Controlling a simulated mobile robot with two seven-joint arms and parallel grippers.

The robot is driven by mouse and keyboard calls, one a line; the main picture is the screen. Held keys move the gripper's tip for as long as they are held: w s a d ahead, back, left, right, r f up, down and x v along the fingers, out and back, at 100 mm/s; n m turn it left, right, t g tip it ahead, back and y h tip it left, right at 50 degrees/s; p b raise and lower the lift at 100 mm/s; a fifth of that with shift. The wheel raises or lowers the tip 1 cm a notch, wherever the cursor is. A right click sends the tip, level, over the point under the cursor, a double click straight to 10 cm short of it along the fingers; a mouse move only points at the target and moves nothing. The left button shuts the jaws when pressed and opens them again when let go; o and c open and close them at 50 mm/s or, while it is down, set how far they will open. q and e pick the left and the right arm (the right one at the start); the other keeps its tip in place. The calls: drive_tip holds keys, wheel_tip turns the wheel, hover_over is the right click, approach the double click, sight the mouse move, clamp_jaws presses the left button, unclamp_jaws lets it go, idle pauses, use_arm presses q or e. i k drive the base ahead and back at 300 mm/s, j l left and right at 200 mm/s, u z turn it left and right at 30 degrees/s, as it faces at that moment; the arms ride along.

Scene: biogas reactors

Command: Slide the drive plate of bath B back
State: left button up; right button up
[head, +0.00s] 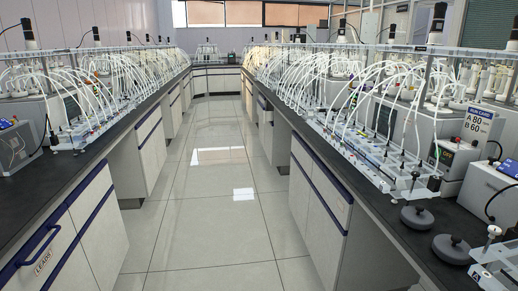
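Neither gripper is in the head view. On the right bench, rows of glass reactors with looped white tubing (335,90) stand above water baths. A long clear plate with small fittings (365,160) runs along the front of the nearest right-hand bath. A second clear plate, with an upright knob (492,232), is cut off at the lower right edge. I cannot read a letter that marks either bath as B, and I cannot tell which part is its drive plate.
Two dark round weights (417,217) and (452,249) lie on the right bench (388,236). The tiled aisle (215,220) is clear between the benches.

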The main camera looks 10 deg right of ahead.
sight(435, 39)
drive_tip(key=i, duration=1.4)
